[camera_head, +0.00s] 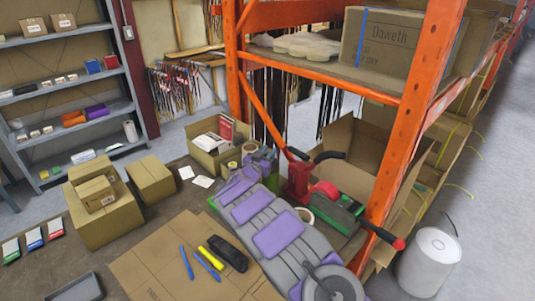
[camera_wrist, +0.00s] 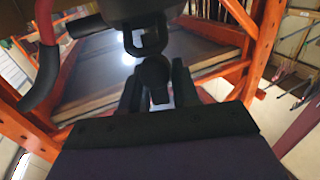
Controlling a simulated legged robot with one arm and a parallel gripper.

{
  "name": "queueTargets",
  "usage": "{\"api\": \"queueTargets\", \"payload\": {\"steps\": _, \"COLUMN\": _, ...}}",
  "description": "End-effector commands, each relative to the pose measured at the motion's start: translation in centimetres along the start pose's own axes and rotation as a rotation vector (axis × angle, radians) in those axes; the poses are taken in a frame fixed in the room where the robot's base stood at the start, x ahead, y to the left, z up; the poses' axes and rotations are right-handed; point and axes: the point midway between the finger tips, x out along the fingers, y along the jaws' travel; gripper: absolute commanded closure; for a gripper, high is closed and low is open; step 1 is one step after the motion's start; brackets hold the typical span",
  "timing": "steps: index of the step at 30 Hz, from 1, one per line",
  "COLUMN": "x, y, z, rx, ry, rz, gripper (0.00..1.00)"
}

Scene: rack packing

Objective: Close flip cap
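I cannot make out a flip cap in either view. A red object with a black handle (camera_head: 300,176) stands beside my purple and grey body in the head view; I cannot tell what it is. In the wrist view my gripper (camera_wrist: 158,92) shows as two dark fingers that look apart. A dark rounded part (camera_wrist: 154,72) sits between or behind them, below a black loop-shaped piece (camera_wrist: 147,40). I cannot tell whether the fingers touch it. The end of my gripper is not clear in the head view.
An orange rack post (camera_head: 415,90) rises close on the right. A Daweth carton (camera_head: 390,42) sits on its shelf. Cardboard boxes (camera_head: 105,222) stand on the left of the table. Flat cardboard (camera_head: 160,265) carries a black tool and markers. A white roll (camera_head: 430,262) stands at the right.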

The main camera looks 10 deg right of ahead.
Motion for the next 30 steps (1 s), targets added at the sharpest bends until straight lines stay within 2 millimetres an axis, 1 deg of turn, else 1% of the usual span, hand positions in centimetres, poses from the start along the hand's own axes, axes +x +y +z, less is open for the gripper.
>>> {"api": "queueTargets", "payload": {"steps": 1, "x": 0.04, "y": 0.06, "z": 0.01, "rx": 0.0, "ry": 0.0, "rz": 0.0, "gripper": 0.81}}
{"api": "queueTargets", "payload": {"steps": 7, "x": 0.06, "y": 0.09, "z": 0.02, "rx": 0.0, "ry": -0.001, "rz": 0.001, "gripper": 1.0}}
{"api": "queueTargets", "payload": {"steps": 30, "x": 0.09, "y": 0.01, "z": 0.05, "rx": 0.001, "ry": -0.014, "rz": 0.001, "gripper": 1.0}}
